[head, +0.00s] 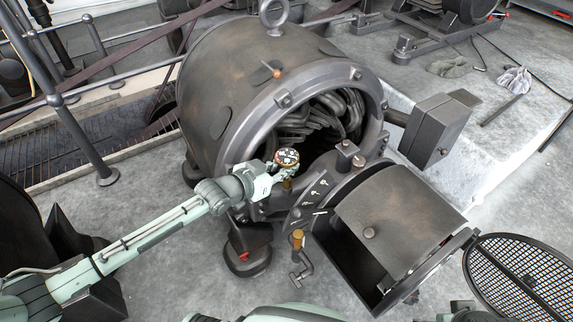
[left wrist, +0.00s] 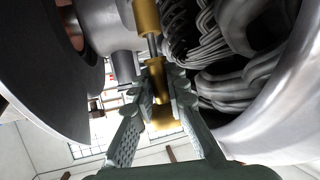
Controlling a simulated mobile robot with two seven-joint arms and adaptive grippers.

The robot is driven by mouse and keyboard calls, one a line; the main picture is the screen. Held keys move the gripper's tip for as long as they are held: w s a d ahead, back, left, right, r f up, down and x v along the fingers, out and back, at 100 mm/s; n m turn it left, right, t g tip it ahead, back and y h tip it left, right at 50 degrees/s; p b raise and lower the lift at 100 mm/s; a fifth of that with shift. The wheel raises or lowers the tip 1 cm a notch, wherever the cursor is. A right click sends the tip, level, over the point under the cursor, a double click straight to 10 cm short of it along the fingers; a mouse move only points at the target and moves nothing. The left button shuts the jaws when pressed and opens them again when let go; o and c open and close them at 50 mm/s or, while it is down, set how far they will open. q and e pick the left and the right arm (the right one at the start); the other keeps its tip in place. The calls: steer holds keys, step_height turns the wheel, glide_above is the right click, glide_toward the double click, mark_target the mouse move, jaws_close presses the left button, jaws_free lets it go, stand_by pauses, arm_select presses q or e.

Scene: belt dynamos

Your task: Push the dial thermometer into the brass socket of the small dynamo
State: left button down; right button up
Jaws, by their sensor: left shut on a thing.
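The dial thermometer (head: 288,157) stands at the open front of the small dynamo (head: 235,90), its round face up. My left gripper (head: 282,172) is shut on it just below the dial. In the left wrist view my left gripper (left wrist: 158,88) closes around the thermometer's brass body (left wrist: 159,78). A thin bare silver stem runs from that body to the brass socket (left wrist: 148,25). The stem tip meets the socket's end; how deep it sits I cannot tell. The socket also shows in the head view (head: 287,184), just below the gripper. My right gripper is not in view.
A round mesh guard (head: 525,275) lies at the right. A railing (head: 75,130) stands at the left.

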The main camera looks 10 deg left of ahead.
arm_select(q)
steer(key=shift+f+b, duration=0.65)
steer(key=shift+f, duration=0.45)
steer(key=c, duration=1.4)
jaws_free()
steer(key=shift+c, duration=0.2)
steer(key=v, duration=1.2)
